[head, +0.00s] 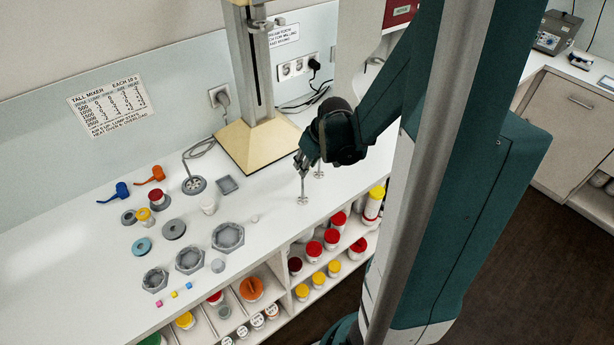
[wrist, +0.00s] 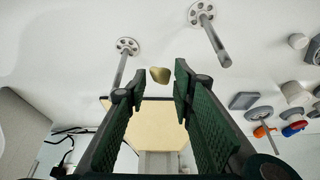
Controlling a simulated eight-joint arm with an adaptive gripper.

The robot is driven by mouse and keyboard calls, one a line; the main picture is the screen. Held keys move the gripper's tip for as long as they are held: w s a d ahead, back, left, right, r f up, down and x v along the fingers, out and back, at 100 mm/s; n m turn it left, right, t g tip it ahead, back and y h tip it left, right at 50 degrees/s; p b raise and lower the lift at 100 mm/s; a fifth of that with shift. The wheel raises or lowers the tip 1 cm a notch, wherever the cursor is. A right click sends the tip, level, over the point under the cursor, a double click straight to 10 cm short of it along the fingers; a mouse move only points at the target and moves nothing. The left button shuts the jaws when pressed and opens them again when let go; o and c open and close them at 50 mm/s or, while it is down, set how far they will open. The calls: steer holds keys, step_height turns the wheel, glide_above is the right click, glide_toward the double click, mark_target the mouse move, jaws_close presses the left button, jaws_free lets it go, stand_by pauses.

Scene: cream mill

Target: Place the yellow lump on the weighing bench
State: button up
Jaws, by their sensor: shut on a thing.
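The yellow lump (wrist: 160,75), small and dull yellow, shows in the wrist view between the fingertips of my gripper (wrist: 159,82). The green-padded fingers are shut on it, though their contact with it is hard to make out. In the head view my gripper (head: 311,161) is above the front right part of a white bench (head: 80,240), right of the mixer stand; the lump cannot be made out there. A second counter (head: 588,84) stands at the far right with a grey device (head: 556,31) on it. No label shows which surface is the weighing bench.
Two thin rods with perforated discs (wrist: 127,45) (wrist: 203,12) are close to my gripper. The mixer's cream base (head: 255,142) is beside it. Hexagonal grey cups (head: 228,237), a square tray (head: 228,184) and scoops stand left. Shelves of jars (head: 332,238) lie below the bench edge.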

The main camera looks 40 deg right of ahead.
steer(key=shift+f, duration=0.6)
steer(key=shift+f, duration=0.15)
steer(key=shift+f+b, duration=0.3)
steer(key=shift+f, duration=1.65)
steer(key=shift+f, duration=0.1)
steer(key=o, duration=0.3)
steer(key=shift+f, duration=0.1)
steer(key=shift+o, duration=0.8)
steer(key=shift+r, duration=0.25)
steer(key=shift+r, duration=0.1)
steer(key=p+v, duration=0.1)
steer(key=v, duration=1)
steer(key=shift+s+r+p, duration=0.15)
steer(key=shift+r+p, duration=0.15)
steer(key=shift+r, duration=0.05)
